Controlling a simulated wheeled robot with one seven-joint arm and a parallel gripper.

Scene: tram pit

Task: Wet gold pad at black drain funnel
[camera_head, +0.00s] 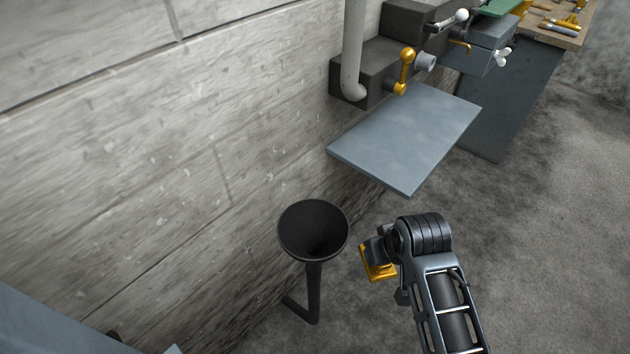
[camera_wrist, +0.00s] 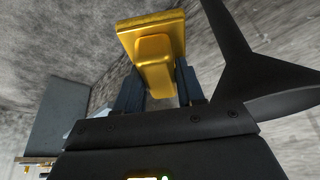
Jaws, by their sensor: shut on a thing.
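The black drain funnel (camera_head: 314,228) stands upright on a thin black pipe close to the wall in the head view. It also shows at the right edge of the wrist view (camera_wrist: 265,75). The gold pad (camera_head: 378,262) is in my gripper, to the right of the funnel and apart from it in the head view. In the wrist view the gold pad (camera_wrist: 152,38) has a flat plate and a block-like grip between the fingers. My gripper (camera_wrist: 160,85) is shut on that grip. Whether the pad is wet cannot be told.
A grey shelf plate (camera_head: 405,135) juts from the wall beyond the funnel. Above it are dark boxes with a gold-handled valve (camera_head: 404,72) and a pale vertical pipe (camera_head: 353,50). A workbench with tools (camera_head: 560,25) stands at the back right. The floor at right is clear.

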